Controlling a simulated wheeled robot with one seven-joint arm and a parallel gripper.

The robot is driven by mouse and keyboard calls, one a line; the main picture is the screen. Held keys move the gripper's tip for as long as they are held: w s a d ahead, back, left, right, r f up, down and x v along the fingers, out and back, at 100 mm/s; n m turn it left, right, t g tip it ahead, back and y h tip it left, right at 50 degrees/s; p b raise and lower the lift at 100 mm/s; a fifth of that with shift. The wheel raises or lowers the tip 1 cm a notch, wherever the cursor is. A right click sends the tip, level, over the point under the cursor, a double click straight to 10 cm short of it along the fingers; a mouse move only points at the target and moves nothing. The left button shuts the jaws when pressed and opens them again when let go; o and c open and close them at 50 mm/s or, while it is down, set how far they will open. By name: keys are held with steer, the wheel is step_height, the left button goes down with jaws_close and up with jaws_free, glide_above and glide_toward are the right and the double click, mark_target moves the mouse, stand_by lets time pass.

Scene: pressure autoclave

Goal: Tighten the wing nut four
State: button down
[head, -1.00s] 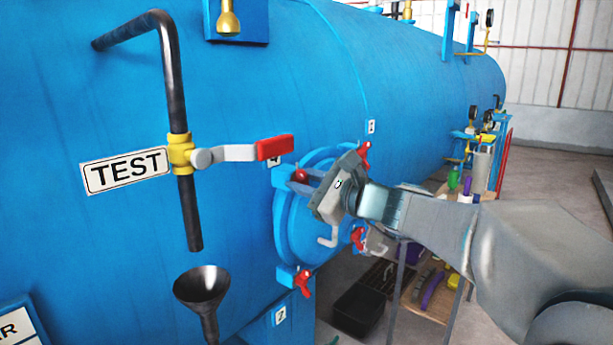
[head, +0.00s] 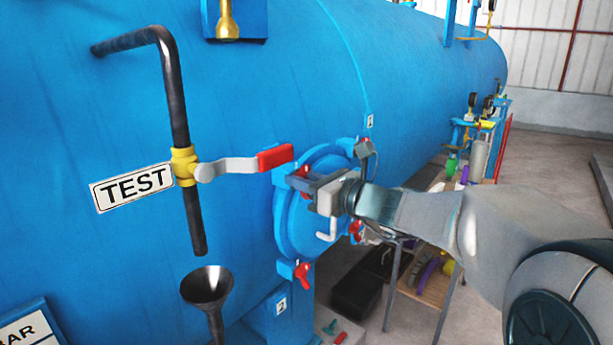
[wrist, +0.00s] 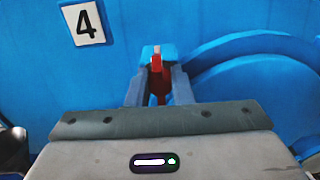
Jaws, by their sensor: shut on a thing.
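The red wing nut four (wrist: 157,62) sits at a blue lug on the hatch rim, beside a white plate marked 4 (wrist: 85,23) in the wrist view. My gripper (wrist: 160,80) is shut on it, one finger on each side. In the head view my gripper (head: 296,182) reaches the upper left of the round blue hatch (head: 285,224). Only a little red of the wing nut shows there. Its thread and seating are hidden.
A red-handled valve lever (head: 245,167) sticks out just above left of my gripper. Another red wing nut (head: 302,273) is at the hatch's lower left. A black funnel (head: 207,285) stands left. A table with items (head: 432,290) is at lower right.

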steer(key=shift+a, duration=0.1)
stand_by(0.3)
steer(key=c, duration=1.3)
jaws_free()
steer(key=shift+a, duration=0.15)
steer(key=shift+d, duration=0.2)
steer(key=v, duration=1.3)
steer(key=shift+s+d, duration=0.25)
steer(key=shift+s, duration=0.05)
